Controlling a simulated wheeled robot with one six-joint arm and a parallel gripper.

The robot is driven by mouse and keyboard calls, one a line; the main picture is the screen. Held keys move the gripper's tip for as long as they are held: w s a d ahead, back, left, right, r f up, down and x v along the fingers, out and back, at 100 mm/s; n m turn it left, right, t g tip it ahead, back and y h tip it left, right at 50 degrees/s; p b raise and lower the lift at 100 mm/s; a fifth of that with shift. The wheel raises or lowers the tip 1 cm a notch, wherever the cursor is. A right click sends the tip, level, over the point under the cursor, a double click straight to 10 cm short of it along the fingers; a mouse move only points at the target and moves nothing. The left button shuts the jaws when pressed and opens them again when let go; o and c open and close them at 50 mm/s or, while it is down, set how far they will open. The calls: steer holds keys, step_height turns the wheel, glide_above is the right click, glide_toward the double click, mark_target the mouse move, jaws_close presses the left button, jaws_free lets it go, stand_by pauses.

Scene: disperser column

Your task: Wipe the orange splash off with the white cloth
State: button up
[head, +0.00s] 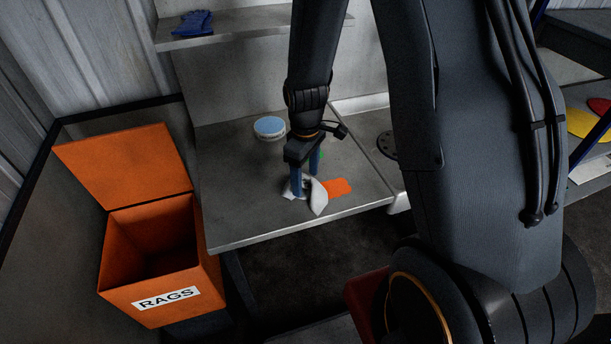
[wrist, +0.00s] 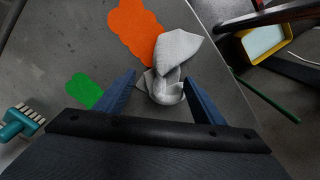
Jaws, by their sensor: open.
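The white cloth (head: 317,196) lies crumpled on the grey bench top (head: 230,200). The orange splash (head: 338,187) is a flat patch on the bench, partly beside and partly under the cloth's edge. My gripper (head: 305,190) points down over the cloth with its blue fingers apart. In the wrist view the cloth (wrist: 176,50) stands up in folds between and ahead of the open fingers (wrist: 162,82). The orange splash (wrist: 135,28) lies beyond it, to the upper left. I cannot tell whether the fingers touch the cloth.
A green patch (wrist: 85,90) and a teal brush (wrist: 18,122) are left of my gripper in the wrist view. A round tub with a blue top (head: 270,126) stands further back. An open orange RAGS bin (head: 165,295) is at the left. Blue gloves (head: 193,23) lie on the shelf.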

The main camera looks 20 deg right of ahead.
steer(key=shift+f, duration=0.2)
steer(key=shift+f+b, duration=0.65)
steer(key=shift+f, duration=0.4)
jaws_close()
steer(key=shift+r+p, duration=0.3)
steer(key=shift+r, duration=0.3)
